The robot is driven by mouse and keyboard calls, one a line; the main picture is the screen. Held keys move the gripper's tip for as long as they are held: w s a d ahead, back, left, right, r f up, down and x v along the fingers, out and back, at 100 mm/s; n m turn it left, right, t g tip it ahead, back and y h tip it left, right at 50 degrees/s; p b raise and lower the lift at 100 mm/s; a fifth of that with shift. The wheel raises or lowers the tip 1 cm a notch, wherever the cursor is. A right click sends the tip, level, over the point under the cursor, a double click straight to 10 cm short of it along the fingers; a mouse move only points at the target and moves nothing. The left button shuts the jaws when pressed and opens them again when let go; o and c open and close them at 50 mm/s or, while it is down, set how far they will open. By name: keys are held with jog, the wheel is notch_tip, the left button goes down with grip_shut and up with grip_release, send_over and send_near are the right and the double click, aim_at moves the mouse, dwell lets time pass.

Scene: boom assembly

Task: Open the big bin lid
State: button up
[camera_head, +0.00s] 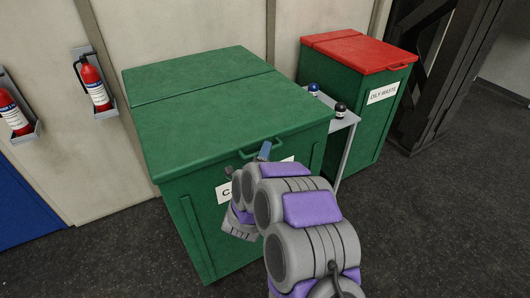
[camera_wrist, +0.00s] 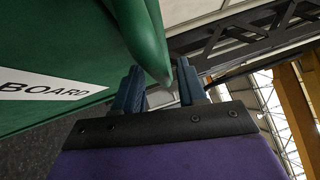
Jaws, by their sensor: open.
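The big green bin (camera_head: 186,225) stands at the middle left with its green lid (camera_head: 215,110) lying shut on top. A green handle (camera_head: 247,153) sticks out from the lid's front edge. My gripper (camera_head: 264,151) is at this handle, in front of the lid. In the wrist view my gripper (camera_wrist: 161,82) has its two dark blue fingers apart, and the green handle (camera_wrist: 152,45) reaches down into the gap between them. I cannot tell whether the fingers touch it. A white label ending in "BOARD" (camera_wrist: 45,86) shows on the bin front, partly hidden by my arm in the head view.
A smaller green bin (camera_head: 350,110) with a red lid (camera_head: 362,50) and an "OILY WASTE" label stands at the right. A grey side shelf (camera_head: 343,125) with small bottles sits between the bins. Fire extinguishers (camera_head: 94,82) hang on the left wall. The floor (camera_head: 440,220) at right is clear.

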jog(key=shift+w+d+r, duration=0.1)
jog(key=shift+w+d, duration=0.05)
jog(key=shift+w, duration=0.35)
jog(key=shift+w+a, duration=0.1)
jog(key=shift+a, duration=0.1)
jog(key=shift+a, duration=0.1)
grip_shut()
